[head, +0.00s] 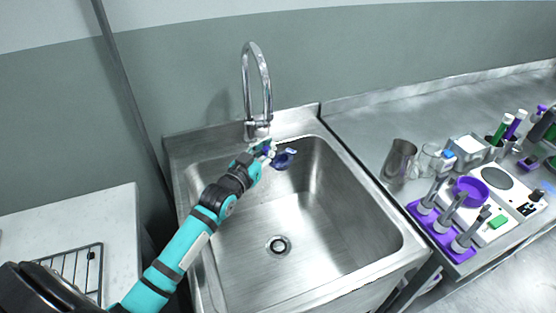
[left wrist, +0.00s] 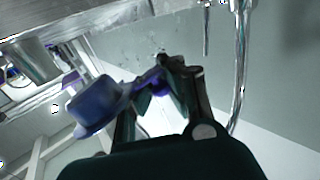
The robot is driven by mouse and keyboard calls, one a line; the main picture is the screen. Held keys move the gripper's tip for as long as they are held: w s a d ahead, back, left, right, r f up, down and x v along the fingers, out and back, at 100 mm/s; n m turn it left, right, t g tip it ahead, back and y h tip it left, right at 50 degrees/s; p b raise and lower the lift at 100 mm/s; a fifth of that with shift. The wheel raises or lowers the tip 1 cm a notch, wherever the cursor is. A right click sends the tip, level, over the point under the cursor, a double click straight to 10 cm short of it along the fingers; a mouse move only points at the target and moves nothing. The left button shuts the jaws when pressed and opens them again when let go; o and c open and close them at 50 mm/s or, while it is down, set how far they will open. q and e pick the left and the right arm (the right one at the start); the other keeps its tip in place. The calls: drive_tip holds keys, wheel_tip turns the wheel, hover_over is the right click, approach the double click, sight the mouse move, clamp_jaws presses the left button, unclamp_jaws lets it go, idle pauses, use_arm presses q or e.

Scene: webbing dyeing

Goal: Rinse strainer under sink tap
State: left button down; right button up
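The steel sink (head: 330,240) is in the middle of the head view, with its curved tap (head: 246,85) rising from the back rim. My left gripper (head: 266,151) is inside the basin near the back, just below the tap. It is shut on the handle of a small blue strainer (head: 284,158), whose bowl extends to the right of the fingers. In the left wrist view the strainer bowl (left wrist: 95,104) sits left of the fingers (left wrist: 165,78), and the tap (left wrist: 242,60) stands to their right. No water stream can be made out. My right gripper is out of view.
On the right counter stand a metal beaker (head: 398,160), a purple rack (head: 441,235) with several tools, and a white scale (head: 497,190) bearing a purple dish. A wire rack (head: 75,270) lies on the left counter. The front of the basin is clear.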

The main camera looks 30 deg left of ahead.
use_arm(q)
drive_tip(key=shift+w+d, duration=0.3)
drive_tip(key=shift+w, duration=0.1)
drive_tip(key=shift+s+a, duration=0.1)
drive_tip(key=shift+s, duration=0.05)
drive_tip(key=shift+s+a+p, duration=0.3)
drive_tip(key=shift+s+p, duration=0.1)
drive_tip(key=shift+p, duration=0.05)
drive_tip(key=shift+w+d, duration=0.1)
drive_tip(key=shift+w, duration=0.1)
drive_tip(key=shift+w+d, duration=0.3)
drive_tip(key=shift+w, duration=0.05)
drive_tip(key=shift+s+d, duration=0.1)
